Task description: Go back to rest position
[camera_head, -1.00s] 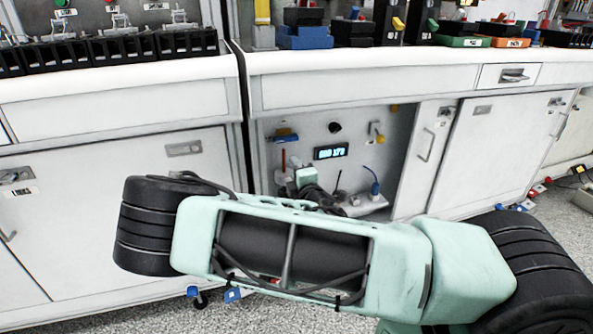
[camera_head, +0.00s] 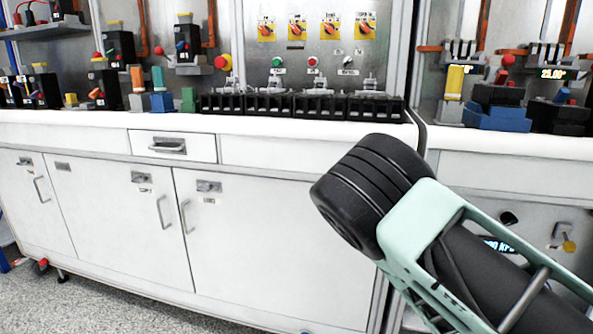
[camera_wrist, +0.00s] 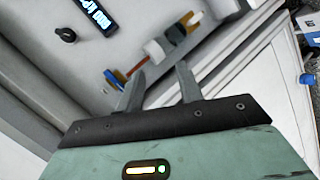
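My gripper (camera_wrist: 160,88) shows in the wrist view with its two grey fingers spread apart and nothing held between them. Beyond the fingers is the inside of an open cabinet bay, with a lit display (camera_wrist: 97,14), a black knob (camera_wrist: 65,35) and small coloured fittings (camera_wrist: 170,45) on its panel. In the head view my mint-green arm crosses the lower right, and the gripper itself is out of that view. The same display (camera_head: 497,245) is partly hidden behind my arm there.
A white workbench (camera_head: 90,130) with closed doors (camera_head: 240,240) runs across the head view. Breakers and terminal blocks (camera_head: 300,107) stand on it, below a panel with yellow rotary switches (camera_head: 330,27). Grey floor (camera_head: 110,305) is clear at the lower left.

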